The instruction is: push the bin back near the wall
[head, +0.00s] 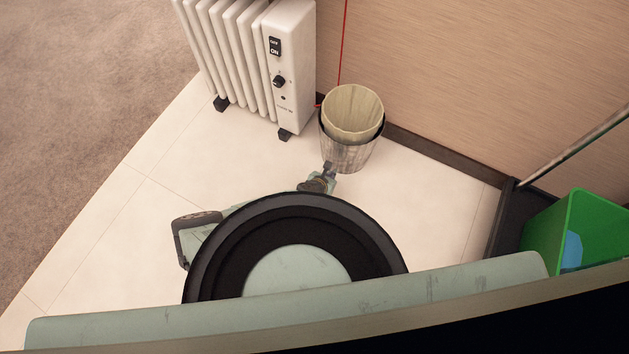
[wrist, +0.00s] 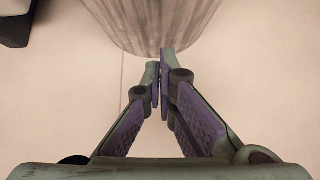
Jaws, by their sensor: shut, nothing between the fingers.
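The bin (head: 348,153) is a round grey basket with a cream liner, upright on the tiled floor close to the wood-grain wall. Its lower side (wrist: 155,22) fills the top of the wrist view. My gripper (head: 330,168) is at the bin's near side, low to the floor. In the wrist view my gripper (wrist: 160,66) is shut and empty, with its fingertips at the bin's bottom edge. I cannot tell whether they touch it. The bin's far side and any gap to the wall are partly hidden.
A white radiator (head: 285,65) stands just left of the bin. A dark baseboard (head: 435,148) runs along the wall. At the right are a green container (head: 578,215) and a slanted pole (head: 575,148). Bare tile lies left and right of my arm; carpet (head: 80,100) is at far left.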

